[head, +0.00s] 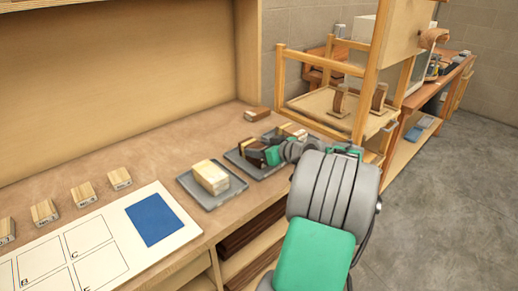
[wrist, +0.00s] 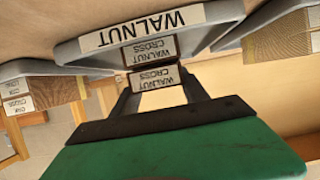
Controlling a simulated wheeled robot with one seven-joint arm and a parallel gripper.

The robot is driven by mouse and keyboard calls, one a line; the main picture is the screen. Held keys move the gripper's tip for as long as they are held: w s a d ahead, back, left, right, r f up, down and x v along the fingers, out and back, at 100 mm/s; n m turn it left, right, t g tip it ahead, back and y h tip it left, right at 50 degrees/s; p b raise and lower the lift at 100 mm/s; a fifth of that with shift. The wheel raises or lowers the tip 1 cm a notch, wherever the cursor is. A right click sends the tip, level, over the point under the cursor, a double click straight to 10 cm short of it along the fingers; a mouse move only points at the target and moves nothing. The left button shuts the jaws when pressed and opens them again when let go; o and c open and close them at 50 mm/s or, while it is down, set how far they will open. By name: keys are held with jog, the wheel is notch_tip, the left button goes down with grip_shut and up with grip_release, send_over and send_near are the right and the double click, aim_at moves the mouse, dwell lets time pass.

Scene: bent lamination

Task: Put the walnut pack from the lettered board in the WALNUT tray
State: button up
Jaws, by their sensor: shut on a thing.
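My gripper (wrist: 158,92) is shut on a walnut pack (wrist: 153,79), a small block with a white label reading WALNUT CROSS. The WALNUT tray (wrist: 225,15), grey with a white name label, is right at the held pack. Another pack (wrist: 148,50) with the same label shows just beyond the held one, at the tray. I cannot tell whether the held pack rests on anything. In the head view my gripper (head: 272,156) is over the middle grey tray (head: 262,172), where dark wood shows; my arm hides part of it. The lettered board (head: 97,248) lies at lower left with empty squares visible.
A grey tray (head: 207,205) with pale packs stands left of the middle one. Another tray (head: 311,137) with packs stands to the right. Several pale blocks (head: 82,194) line the bench behind the board. A brown block (head: 257,114) sits at the back. A wooden frame (head: 365,75) stands beyond.

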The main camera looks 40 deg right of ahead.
jog(key=shift+f, duration=0.2)
jog(key=o, duration=1.4)
jog(key=shift+r, duration=0.15)
jog(key=shift+s+r, duration=0.15)
jog(key=shift+r, duration=0.05)
jog(key=v, duration=1.1)
jog(key=shift+s, duration=0.35)
jog(key=shift+r, duration=0.1)
